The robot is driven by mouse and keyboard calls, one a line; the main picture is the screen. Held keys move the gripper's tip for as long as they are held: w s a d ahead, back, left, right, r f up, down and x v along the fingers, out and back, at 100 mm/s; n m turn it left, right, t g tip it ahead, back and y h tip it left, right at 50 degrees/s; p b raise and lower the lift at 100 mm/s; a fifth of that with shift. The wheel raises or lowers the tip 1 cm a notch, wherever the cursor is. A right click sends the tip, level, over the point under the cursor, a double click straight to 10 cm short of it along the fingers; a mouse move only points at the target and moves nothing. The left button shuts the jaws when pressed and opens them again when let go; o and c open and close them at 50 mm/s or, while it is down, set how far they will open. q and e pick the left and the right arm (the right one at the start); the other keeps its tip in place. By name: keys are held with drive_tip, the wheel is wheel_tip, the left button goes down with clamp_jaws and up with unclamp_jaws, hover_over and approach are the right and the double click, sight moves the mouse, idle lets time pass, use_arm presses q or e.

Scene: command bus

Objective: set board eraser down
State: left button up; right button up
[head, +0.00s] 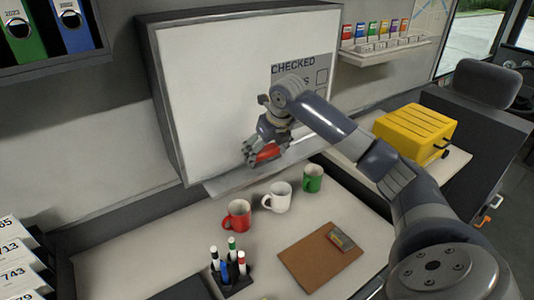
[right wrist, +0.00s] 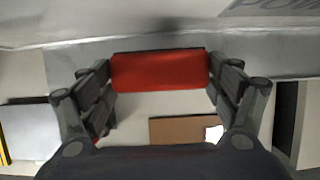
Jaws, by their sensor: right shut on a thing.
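My right gripper (head: 262,158) is shut on the red board eraser (head: 267,153), in front of the lower part of the whiteboard (head: 200,85). In the right wrist view the eraser (right wrist: 160,71) spans the gap between the two fingers of the gripper (right wrist: 160,80). A pale tray ledge (head: 228,182) runs along the bottom of the whiteboard, close to the eraser. I cannot tell whether the eraser touches the ledge. The gripper and arm hide part of the board's lettering. My left gripper is not in view.
Below on the desk stand a red mug (head: 236,215), a white mug (head: 278,197) and a green mug (head: 312,178). A pen holder with markers (head: 232,278) and a brown clipboard (head: 318,261) are nearer. A yellow case (head: 413,133) is at right. Bare desk lies left of the mugs.

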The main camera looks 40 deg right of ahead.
sight(269, 149)
drive_tip(key=shift+w+d, duration=0.6)
drive_tip(key=shift+d, duration=0.1)
drive_tip(key=shift+w+d+f+p, duration=0.15)
drive_tip(key=shift+d+p, duration=0.1)
drive_tip(key=shift+p, duration=0.1)
wheel_tip(269, 149, down, 3)
drive_tip(key=shift+a+r+p, duration=0.1)
drive_tip(key=shift+r+p, duration=0.1)
drive_tip(key=shift+p, duration=0.25)
drive_tip(key=shift+f, duration=0.4)
drive_tip(key=o, duration=0.9)
drive_tip(key=shift+f, duration=0.15)
drive_tip(key=shift+c, duration=0.2)
